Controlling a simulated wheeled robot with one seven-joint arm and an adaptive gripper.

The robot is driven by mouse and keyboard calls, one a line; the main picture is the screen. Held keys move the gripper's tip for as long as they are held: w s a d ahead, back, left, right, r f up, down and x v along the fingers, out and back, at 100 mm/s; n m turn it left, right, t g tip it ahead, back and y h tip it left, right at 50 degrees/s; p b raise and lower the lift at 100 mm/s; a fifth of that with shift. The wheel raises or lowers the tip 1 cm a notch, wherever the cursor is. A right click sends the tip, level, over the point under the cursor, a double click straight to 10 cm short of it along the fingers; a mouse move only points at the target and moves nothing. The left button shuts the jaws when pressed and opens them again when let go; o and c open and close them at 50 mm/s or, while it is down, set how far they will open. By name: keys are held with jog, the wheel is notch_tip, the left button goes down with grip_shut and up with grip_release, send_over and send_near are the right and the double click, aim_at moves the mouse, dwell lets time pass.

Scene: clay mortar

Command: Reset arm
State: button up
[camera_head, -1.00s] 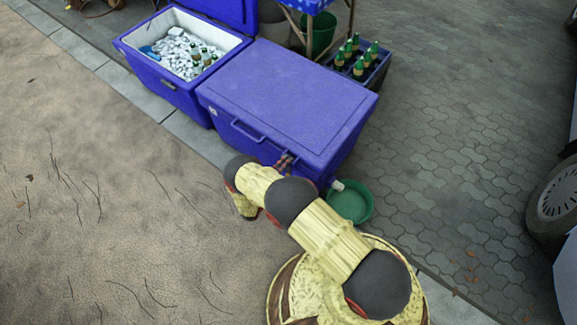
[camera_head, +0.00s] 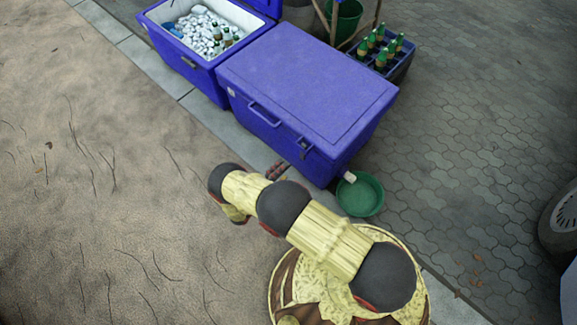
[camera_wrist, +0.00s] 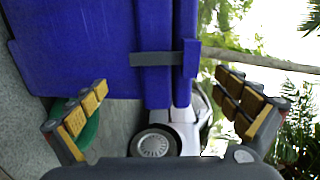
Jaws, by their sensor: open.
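My arm reaches from the lower right toward the upper left in the head view. My gripper (camera_head: 277,170) is mostly hidden behind the arm there; a small part shows beside the front of the closed blue cooler (camera_head: 305,85). In the wrist view my gripper (camera_wrist: 170,100) is open, its two fingers wide apart with nothing between them. The blue cooler (camera_wrist: 80,45) fills the upper left of that view, with a grey latch (camera_wrist: 157,58) on it. I cannot tell the exact distance between fingers and cooler.
An open blue cooler (camera_head: 190,62) holds ice and bottles. A crate of green bottles (camera_head: 380,50) stands behind the closed cooler. A green basin (camera_head: 360,195) sits on the paving by the cooler's right end. A car wheel (camera_head: 560,222) is at far right. Sandy ground at left is clear.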

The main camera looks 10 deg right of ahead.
dwell(0.6)
jog(key=s+d+f+m+g, duration=0.3)
jog(key=s+d+m+g, duration=0.15)
jog(key=s+m, duration=0.35)
jog(key=s+r+m+g, duration=0.3)
jog(key=r+m+g, duration=0.1)
jog(key=r+m, duration=0.15)
jog(key=s+a+r+m+g+y+p, duration=0.25)
jog(key=r+m+y, duration=0.25)
jog(key=r+m, duration=0.95)
jog(key=s+a+r+m+g+y+p, duration=0.1)
jog(key=s+r+m+g+y, duration=0.35)
jog(key=r, duration=1.75)
jog(key=s+d+r+m+t+y+p, duration=0.1)
jog(key=d+r+m+t, duration=0.1)
jog(key=r, duration=0.8)
jog(key=s+d+r+m+t+y+p, duration=0.1)
jog(key=r+m+t, duration=0.4)
jog(key=r, duration=0.5)
jog(key=s+d+r+m+t+y+p, duration=0.1)
jog(key=s+d+r+m+t+y, duration=0.2)
jog(key=r, duration=0.7)
jog(key=shift+s+d+r+m+p, duration=0.15)
jog(key=shift+d+m+p, duration=0.25)
jog(key=shift+d, duration=0.8)
